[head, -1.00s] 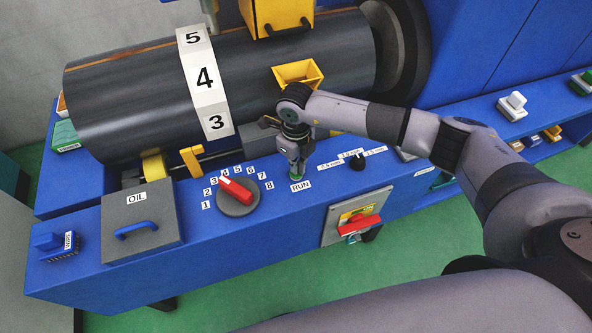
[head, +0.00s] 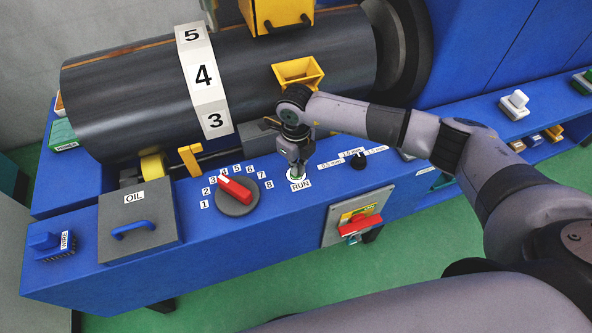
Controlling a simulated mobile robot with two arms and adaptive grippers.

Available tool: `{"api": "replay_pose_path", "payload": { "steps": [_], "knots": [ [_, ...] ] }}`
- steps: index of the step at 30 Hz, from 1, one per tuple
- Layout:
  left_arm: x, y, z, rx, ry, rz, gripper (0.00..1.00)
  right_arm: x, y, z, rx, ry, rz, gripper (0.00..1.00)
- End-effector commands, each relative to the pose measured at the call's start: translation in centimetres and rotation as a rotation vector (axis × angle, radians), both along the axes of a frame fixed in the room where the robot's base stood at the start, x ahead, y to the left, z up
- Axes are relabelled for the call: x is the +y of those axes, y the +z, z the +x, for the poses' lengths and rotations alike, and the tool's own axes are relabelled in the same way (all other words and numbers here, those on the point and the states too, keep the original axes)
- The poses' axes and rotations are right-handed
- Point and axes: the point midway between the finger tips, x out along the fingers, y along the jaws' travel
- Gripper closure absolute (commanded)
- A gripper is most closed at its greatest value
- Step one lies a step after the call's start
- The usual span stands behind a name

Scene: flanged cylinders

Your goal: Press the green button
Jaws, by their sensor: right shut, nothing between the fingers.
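The green button (head: 298,176) sits on the blue machine panel just above the RUN label (head: 300,185), and only a little of it shows. My right gripper (head: 298,171) points down over it, shut and empty. Its fingertips are at the button and hide most of it. I cannot tell how far the button is pressed in. My left gripper is not in view.
A red-handled dial (head: 236,190) with numbers stands left of the button. A small black knob (head: 359,161) is to its right. A red switch handle (head: 360,226) is on the front face. The large dark cylinder (head: 130,100) and yellow hopper (head: 298,73) are behind.

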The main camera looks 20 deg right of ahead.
Motion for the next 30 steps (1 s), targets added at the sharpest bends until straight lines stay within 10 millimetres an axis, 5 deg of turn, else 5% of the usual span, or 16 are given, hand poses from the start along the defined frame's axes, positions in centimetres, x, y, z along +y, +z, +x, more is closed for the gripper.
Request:
{"api": "replay_pose_path", "payload": {
  "steps": [30],
  "knots": [
    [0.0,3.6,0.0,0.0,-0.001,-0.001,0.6,0.0,5.6,0.0,0.0,0.0,0.0,1.0]
  ]
}}
